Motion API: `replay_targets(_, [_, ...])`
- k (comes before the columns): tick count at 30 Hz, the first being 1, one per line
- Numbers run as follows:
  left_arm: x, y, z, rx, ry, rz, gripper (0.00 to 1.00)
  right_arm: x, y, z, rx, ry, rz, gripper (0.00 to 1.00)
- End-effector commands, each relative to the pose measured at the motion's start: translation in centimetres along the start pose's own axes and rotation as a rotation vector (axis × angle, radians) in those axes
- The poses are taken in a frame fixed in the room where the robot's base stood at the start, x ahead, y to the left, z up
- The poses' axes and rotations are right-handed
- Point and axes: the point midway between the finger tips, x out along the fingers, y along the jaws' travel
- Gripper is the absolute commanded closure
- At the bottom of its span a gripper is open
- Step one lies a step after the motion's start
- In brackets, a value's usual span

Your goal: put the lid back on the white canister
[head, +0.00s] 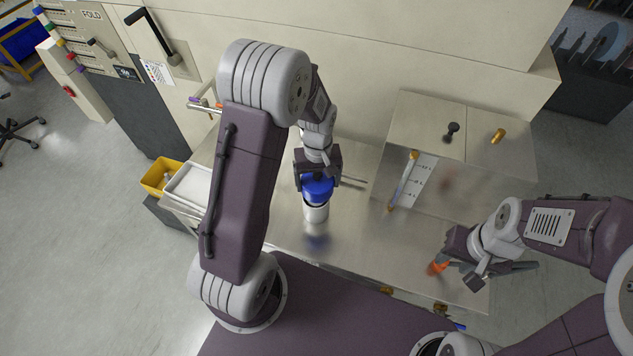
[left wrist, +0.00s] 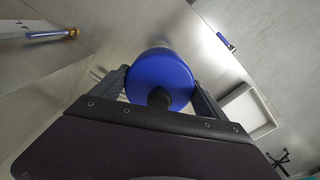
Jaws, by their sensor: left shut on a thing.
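The white canister (head: 316,213) stands upright on the steel table. The blue lid (head: 317,189), with a dark knob, is right above its top in the head view. I cannot tell whether the lid touches the rim or is seated. My left gripper (head: 317,180) is shut on the lid, which also shows between the fingers in the left wrist view (left wrist: 160,78).
A steel box (head: 400,135) with knobs and a brass-ended rod (head: 403,182) stands right of the canister. A white tray (head: 188,184) and a yellow bin (head: 160,176) are at the left. The steel table (head: 350,245) is clear in front of the canister.

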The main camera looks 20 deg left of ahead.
Motion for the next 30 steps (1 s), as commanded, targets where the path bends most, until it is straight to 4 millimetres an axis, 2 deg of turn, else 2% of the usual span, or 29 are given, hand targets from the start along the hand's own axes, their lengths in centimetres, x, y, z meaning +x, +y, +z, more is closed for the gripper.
replay_targets(1, [-0.8,0.1,-0.3,-0.069,-0.002,-0.001,0.58,-1.5,0.0,-0.1,0.000,0.000,0.000,0.60])
replay_targets(6, [-1.2,0.3,-1.2,-0.339,-0.004,-0.003,0.58,-4.8,-0.1,-0.5,0.000,0.000,0.000,0.60])
replay_targets(12, [-0.9,0.1,-1.5,-0.531,-0.003,-0.002,0.58,-7.4,-0.1,-0.8,0.000,0.000,0.000,0.60])
replay_targets(23, [0.3,0.0,-1.6,-0.568,0.000,0.001,0.58,-6.8,-0.1,-0.7,0.000,0.000,0.000,0.60])
replay_targets(30, [2.6,0.0,-1.5,-0.566,-0.001,0.000,0.58,-4.8,-0.1,-0.5,0.000,0.000,0.000,0.60])
